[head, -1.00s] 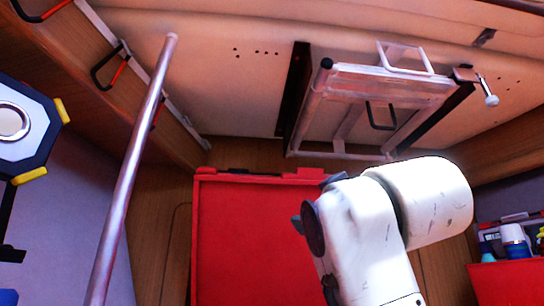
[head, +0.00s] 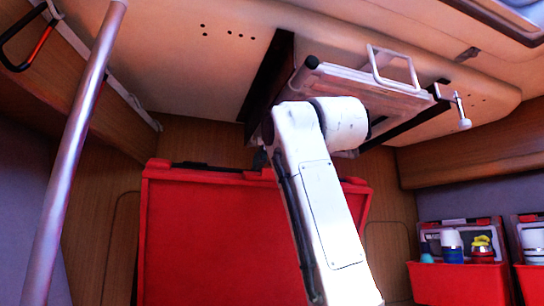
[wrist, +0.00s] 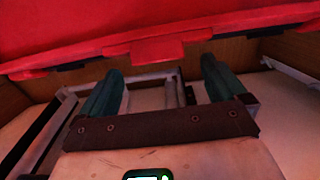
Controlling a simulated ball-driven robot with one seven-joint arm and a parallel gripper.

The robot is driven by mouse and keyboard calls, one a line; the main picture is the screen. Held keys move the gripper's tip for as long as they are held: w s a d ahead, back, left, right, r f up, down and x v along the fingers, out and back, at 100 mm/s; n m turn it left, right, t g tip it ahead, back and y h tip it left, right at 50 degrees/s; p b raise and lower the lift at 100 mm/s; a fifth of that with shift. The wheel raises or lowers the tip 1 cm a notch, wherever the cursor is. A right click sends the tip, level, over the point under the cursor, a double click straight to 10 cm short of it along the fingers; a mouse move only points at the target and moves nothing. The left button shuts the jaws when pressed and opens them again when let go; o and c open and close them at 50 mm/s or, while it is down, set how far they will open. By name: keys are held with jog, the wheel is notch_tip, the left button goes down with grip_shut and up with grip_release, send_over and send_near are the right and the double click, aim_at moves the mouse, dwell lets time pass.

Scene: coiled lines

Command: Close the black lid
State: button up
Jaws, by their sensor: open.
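I cannot pick out a black lid in either view. A large red panel (head: 220,235) with a raised rim stands below and behind my arm in the head view. Dark pieces run along its top edge. In the wrist view the red panel (wrist: 230,18) fills the top, with a protruding red tab (wrist: 157,52) near its middle. My gripper (wrist: 160,68) is open, with its two dark green fingers wide apart and nothing between them. The fingertips point toward the red edge; I cannot tell whether they touch. In the head view my arm hides most of the gripper.
A pale metal frame (head: 395,75) hangs from the ceiling on dark rails, close by my arm. A metal pole (head: 75,150) stands at left. Red bins (head: 455,283) holding bottles stand at lower right. A wooden wall (head: 110,230) lies behind.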

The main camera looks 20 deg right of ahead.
jog(key=w+p, duration=0.1)
jog(key=w, duration=0.2)
